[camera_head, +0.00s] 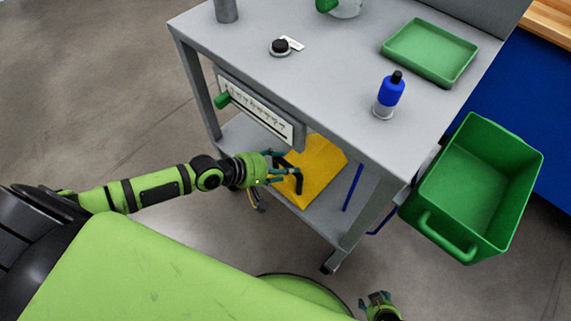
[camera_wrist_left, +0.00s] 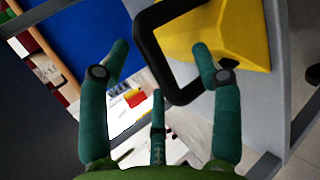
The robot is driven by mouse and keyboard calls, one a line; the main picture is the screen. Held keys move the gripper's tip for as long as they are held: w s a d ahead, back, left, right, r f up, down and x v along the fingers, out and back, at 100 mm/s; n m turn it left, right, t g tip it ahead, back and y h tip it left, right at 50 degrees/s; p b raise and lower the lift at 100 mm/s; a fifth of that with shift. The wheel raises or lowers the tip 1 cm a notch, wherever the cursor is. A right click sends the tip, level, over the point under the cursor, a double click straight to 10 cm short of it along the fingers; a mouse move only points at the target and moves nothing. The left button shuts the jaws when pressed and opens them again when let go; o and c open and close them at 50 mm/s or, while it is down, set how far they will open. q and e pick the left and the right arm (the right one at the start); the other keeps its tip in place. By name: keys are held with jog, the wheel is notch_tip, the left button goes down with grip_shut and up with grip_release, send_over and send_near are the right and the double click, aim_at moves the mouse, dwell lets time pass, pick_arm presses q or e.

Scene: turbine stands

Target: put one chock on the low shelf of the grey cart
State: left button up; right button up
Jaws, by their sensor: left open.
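The yellow chock (camera_head: 317,166) sits on the low shelf (camera_head: 335,210) of the grey cart (camera_head: 310,75). Its black handle faces my left gripper (camera_head: 284,173). In the left wrist view the chock (camera_wrist_left: 238,35) is at the upper right, and its black handle loop (camera_wrist_left: 142,45) reaches in between the fingers of my left gripper (camera_wrist_left: 160,58). These fingers are spread; the right one overlaps the handle in the picture, and I cannot tell whether they touch. My right gripper (camera_head: 377,299) shows small at the bottom edge, and its opening is unclear.
On the cart top stand a blue bottle (camera_head: 389,95), a green tray (camera_head: 431,52) and a small black knob-like part (camera_head: 280,47). A drawer-like panel (camera_head: 258,108) hangs above the low shelf. A green bin (camera_head: 475,185) hangs at the right. A blue bar (camera_head: 353,187) lies beside the chock.

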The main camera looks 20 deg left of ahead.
pick_arm(q)
jog(key=p+v, duration=0.2)
jog(key=v, duration=0.3)
jog(key=shift+s+a+r+p, duration=0.1)
jog(key=shift+s+r+p, duration=0.05)
jog(key=shift+r+p, duration=0.15)
jog(key=shift+f, duration=0.1)
dwell(0.3)
